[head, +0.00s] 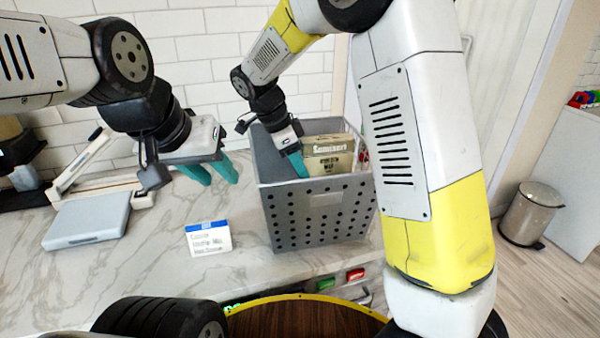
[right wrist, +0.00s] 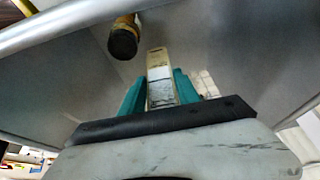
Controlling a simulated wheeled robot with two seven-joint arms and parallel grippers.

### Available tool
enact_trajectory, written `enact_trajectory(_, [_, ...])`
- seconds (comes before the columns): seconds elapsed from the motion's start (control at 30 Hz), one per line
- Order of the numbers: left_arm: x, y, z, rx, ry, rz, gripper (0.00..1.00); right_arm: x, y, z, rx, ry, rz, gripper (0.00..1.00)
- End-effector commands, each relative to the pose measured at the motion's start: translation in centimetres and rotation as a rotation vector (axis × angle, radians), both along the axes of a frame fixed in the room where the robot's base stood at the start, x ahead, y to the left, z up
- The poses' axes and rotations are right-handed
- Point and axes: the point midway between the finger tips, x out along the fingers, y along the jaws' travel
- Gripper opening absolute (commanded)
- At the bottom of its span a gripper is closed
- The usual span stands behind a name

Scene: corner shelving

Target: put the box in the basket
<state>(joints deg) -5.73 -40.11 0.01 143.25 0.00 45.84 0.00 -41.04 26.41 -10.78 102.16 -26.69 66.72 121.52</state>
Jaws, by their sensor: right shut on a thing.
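A grey basket (head: 315,222) with round holes stands on the marble counter. A tan and dark box (head: 328,155) with printed lettering is at the basket's opening, its upper part showing above the front rim. My right gripper (head: 296,163) reaches down into the basket beside it. In the right wrist view the box (right wrist: 160,80) is between the teal fingers of my right gripper (right wrist: 160,92), with grey basket walls (right wrist: 70,80) around. The box's lower end is hidden in the head view. My left gripper (head: 212,172) is open and empty above the counter, left of the basket.
A dark-ended yellowish cylinder (right wrist: 123,40) is near the box in the right wrist view. A small white and blue card (head: 208,238) stands on the counter left of the basket. A grey flat device (head: 88,218) lies further left. A metal bin (head: 532,213) stands on the floor at right.

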Motion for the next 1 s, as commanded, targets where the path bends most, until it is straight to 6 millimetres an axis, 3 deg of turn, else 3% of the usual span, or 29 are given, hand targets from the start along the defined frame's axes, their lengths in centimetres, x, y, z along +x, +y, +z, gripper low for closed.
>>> enact_trajectory(0.37, [0.0,0.0,0.0,0.000,0.000,0.000,0.36,0.0,0.0,-4.0,-0.001,0.001,0.001,0.00])
enact_trajectory(0.7, [0.0,0.0,0.0,0.000,0.000,0.000,0.36,0.0,0.0,-4.4,0.000,-0.001,0.000,0.00])
enact_trajectory(0.73, [0.0,0.0,0.0,0.000,0.000,0.000,0.36,0.0,0.1,-4.4,0.001,-0.001,0.000,0.42])
enact_trajectory(0.8, [0.0,0.0,0.0,0.000,0.000,0.000,0.36,0.0,0.0,-4.4,0.001,-0.001,0.000,0.56])
enact_trajectory(0.83, [0.0,0.0,0.0,0.000,0.000,0.000,0.36,0.0,0.0,-4.4,0.001,-0.001,0.000,0.60])
enact_trajectory(1.0, [0.0,0.0,0.0,0.000,0.000,0.000,0.36,0.0,0.0,-4.3,0.001,-0.001,0.000,0.60])
